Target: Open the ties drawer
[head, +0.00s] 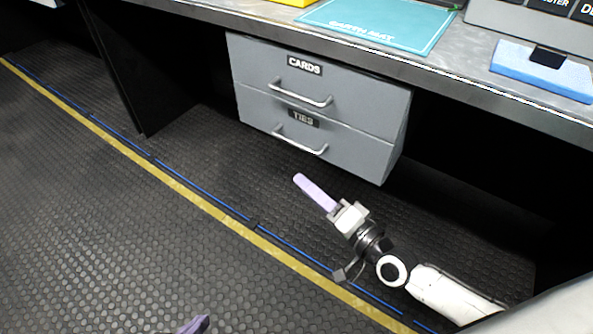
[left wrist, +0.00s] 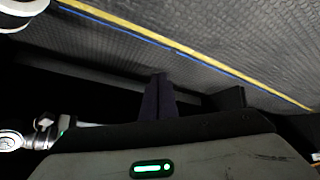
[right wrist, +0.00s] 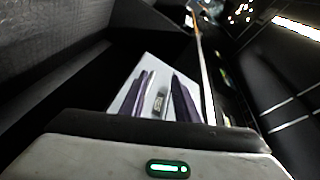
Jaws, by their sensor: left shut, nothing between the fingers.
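The grey ties drawer (head: 345,154) is the lower of two drawers under the counter, with a dark "TIES" label and a silver bar handle (head: 300,141). Its front looks flush with the drawer above, so it appears closed. My right gripper (head: 299,178) is in front of and below the handle, apart from it, with lilac fingers pointing toward the drawers. In the right wrist view its fingers (right wrist: 160,98) are spread, with the pale drawer front beyond. My left gripper (head: 200,322) barely shows at the bottom edge; in the left wrist view its fingers (left wrist: 157,97) are together and empty.
The cards drawer (head: 350,101) with its own handle sits directly above. The counter (head: 440,68) overhangs, carrying a teal mat (head: 380,22) and a blue pad (head: 535,76). The ribbed floor (head: 110,230) in front is clear, crossed by a yellow stripe and blue line.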

